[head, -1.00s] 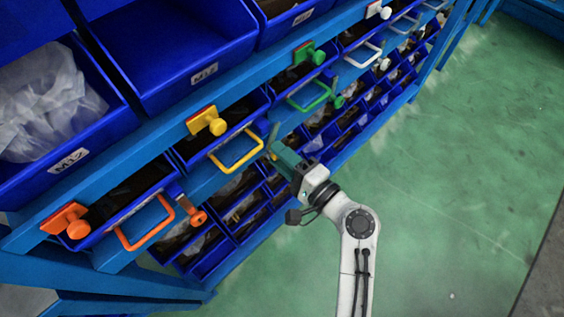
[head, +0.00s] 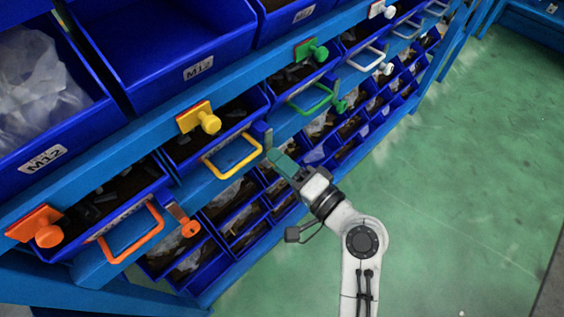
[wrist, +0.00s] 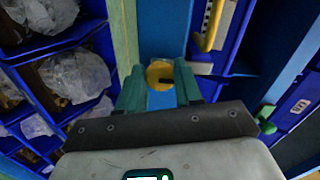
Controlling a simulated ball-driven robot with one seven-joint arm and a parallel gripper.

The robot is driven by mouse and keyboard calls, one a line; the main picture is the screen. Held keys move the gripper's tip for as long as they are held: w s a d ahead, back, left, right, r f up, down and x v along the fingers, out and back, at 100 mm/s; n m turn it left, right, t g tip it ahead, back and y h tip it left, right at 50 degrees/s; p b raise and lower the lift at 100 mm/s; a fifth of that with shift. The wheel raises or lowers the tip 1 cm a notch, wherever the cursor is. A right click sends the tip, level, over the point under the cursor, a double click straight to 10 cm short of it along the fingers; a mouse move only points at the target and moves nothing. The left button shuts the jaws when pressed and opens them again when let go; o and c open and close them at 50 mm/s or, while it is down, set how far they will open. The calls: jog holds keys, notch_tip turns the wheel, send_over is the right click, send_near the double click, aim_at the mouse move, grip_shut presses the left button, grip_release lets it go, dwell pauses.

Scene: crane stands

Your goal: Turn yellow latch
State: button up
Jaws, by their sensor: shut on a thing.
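In the head view my gripper (head: 273,154) reaches the rack just right of the yellow drawer handle (head: 240,166). The latch knob is hidden there behind the fingers; a small grey plate (head: 268,138) shows just above them.
A yellow knob (head: 209,121) is on the beam above the yellow-handled drawer. An orange handle (head: 132,245) and orange latch (head: 190,228) are at lower left; a green handle (head: 312,105) and green latch (head: 341,105) are further right. The green floor (head: 460,200) is clear.

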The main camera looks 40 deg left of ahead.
jog(key=o, duration=1)
jog(key=shift+o, duration=0.2)
jog(key=shift+d, duration=0.1)
jog(key=d, duration=1)
jog(key=shift+s+d+b, duration=0.3)
jog(key=shift+s+b, duration=0.05)
jog(key=shift+s, duration=0.1)
jog(key=s+d+f+t+h+p, duration=0.1)
jog(key=s+d+f+h, duration=0.1)
jog(key=d+f+h, duration=0.35)
jog(key=s+d+f+h+p, duration=0.1)
jog(key=d+f+h+p, duration=0.1)
jog(key=d, duration=0.7)
jog(key=s+d+f+t+h+p, duration=0.1)
jog(key=s+d+f+h, duration=0.2)
jog(key=d, duration=0.5)
jog(key=s+d+m+g+h+p, duration=0.1)
jog(key=s+d+h, duration=0.3)
jog(key=d, duration=0.4)
jog(key=s+d+m+g+h+p, duration=0.1)
jog(key=s+d+h, duration=0.2)
jog(key=s+d, duration=0.3)
jog(key=d, duration=0.2)
jog(key=shift+s+d+r+g+h, duration=0.2)
jog(key=shift+d+g+h, duration=0.1)
jog(key=shift+d+h, duration=0.1)
